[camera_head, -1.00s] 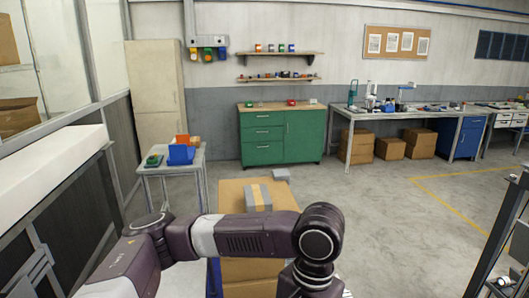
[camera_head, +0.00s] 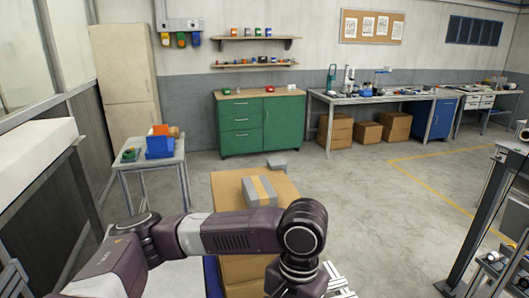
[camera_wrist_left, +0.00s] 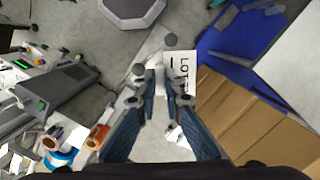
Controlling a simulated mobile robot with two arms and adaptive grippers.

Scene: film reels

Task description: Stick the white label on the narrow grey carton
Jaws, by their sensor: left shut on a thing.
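A grey carton (camera_head: 259,190) with a tan tape band lies on top of a large cardboard box (camera_head: 228,196) in the head view, beyond my left arm. A smaller grey object (camera_head: 277,164) shows just behind that box; I cannot tell which of the two the task calls narrow. In the left wrist view my left gripper (camera_wrist_left: 160,84) is shut on the white label (camera_wrist_left: 181,72), which carries dark print reading "LOT". The fingers cover part of the label. The left gripper is outside the head view. My right gripper is in neither view.
In the left wrist view, cardboard (camera_wrist_left: 245,118) and a blue surface (camera_wrist_left: 228,48) lie right of the gripper. A bench with a grey device (camera_wrist_left: 72,88) and orange rolls (camera_wrist_left: 98,137) is at left. A small table (camera_head: 180,160) holds a blue bin (camera_head: 159,147).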

